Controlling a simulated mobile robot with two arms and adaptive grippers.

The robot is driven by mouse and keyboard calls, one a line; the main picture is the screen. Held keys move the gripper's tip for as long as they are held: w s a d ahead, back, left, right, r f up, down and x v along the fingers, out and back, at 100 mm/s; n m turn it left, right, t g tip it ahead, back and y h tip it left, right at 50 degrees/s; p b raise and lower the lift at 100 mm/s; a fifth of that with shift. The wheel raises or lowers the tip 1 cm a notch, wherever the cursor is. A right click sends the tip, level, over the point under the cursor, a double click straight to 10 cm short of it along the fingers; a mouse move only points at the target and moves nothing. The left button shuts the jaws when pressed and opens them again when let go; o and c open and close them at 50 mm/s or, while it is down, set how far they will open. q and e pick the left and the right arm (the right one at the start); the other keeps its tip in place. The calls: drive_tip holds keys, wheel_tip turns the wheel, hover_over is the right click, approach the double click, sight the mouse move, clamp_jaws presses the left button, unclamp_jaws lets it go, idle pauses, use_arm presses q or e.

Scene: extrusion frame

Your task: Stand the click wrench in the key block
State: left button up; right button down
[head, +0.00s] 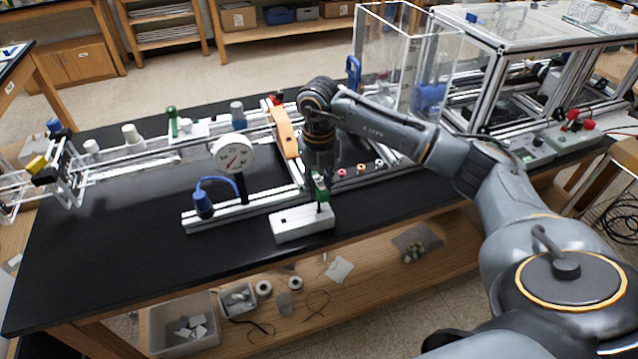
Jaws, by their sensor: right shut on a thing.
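The click wrench (321,188) has a green handle and a thin dark shaft pointing down, and it looks upright. My right gripper (320,174) is above it, shut on its green top; the fingers are small and dark here and partly hidden by the wrist. The key block (303,228) is a white block near the front edge of the black bench, with a small dark opening in its top left of the wrench. The shaft's lower end meets the right part of the block's top in the picture; how deep it sits I cannot tell. My left gripper is out of view.
A dial gauge (233,154) and a blue-capped part with a cable (203,205) stand on a rail left of the block. The black bench (115,245) is clear at the front left.

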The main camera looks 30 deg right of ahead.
drive_tip(key=shift+f+b, duration=0.45)
drive_tip(key=shift+f, duration=0.25)
drive_tip(key=c, duration=1.1)
unclamp_jaws()
drive_tip(key=shift+o, duration=0.2)
